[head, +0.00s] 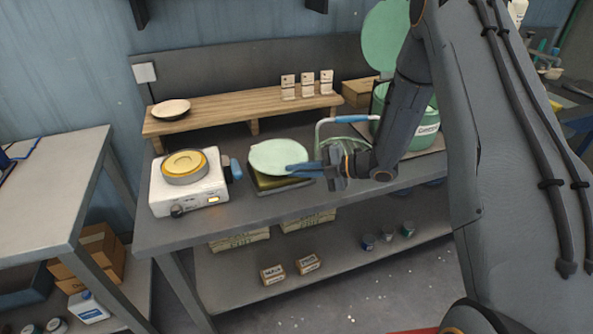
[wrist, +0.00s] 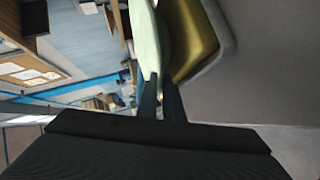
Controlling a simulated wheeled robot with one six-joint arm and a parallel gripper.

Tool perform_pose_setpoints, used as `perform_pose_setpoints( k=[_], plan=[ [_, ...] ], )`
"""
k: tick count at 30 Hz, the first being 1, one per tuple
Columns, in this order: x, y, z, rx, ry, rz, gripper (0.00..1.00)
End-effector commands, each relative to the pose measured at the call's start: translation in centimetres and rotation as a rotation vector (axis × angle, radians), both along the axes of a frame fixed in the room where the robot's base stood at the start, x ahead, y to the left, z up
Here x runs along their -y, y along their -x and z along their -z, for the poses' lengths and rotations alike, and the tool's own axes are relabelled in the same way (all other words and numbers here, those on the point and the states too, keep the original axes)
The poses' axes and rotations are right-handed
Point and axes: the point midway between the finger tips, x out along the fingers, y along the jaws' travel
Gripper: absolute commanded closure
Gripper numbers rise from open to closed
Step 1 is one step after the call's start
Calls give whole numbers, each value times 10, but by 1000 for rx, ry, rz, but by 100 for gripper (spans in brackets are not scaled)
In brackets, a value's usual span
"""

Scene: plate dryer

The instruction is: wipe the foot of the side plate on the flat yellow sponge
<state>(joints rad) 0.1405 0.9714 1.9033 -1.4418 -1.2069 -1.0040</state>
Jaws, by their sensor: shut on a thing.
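The side plate (head: 278,155) is pale green and round. My gripper (head: 303,170) is shut on its right edge in the head view and holds it roughly level over the flat yellow sponge (head: 285,186). The sponge sits in a dark shallow tray (head: 262,191) on the bench, mostly hidden by the plate. In the wrist view the plate (wrist: 144,38) shows nearly edge-on between my fingers (wrist: 160,100), close beside the yellow sponge (wrist: 190,38). I cannot tell whether the plate's foot touches the sponge.
A white appliance (head: 190,195) with a round yellow-topped piece stands left of the tray. A green bin (head: 425,125) with a raised lid (head: 383,38) is behind right. A wooden shelf (head: 230,112) behind holds a cream dish (head: 171,108) and small labelled cards.

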Motion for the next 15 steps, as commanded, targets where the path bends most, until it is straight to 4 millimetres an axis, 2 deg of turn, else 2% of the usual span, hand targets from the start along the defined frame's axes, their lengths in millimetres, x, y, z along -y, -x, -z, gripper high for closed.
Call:
perform_pose_setpoints(
  k=[15],
  plan=[
    [0, 0, 4, 1, -1, 0, 100]
  ],
)
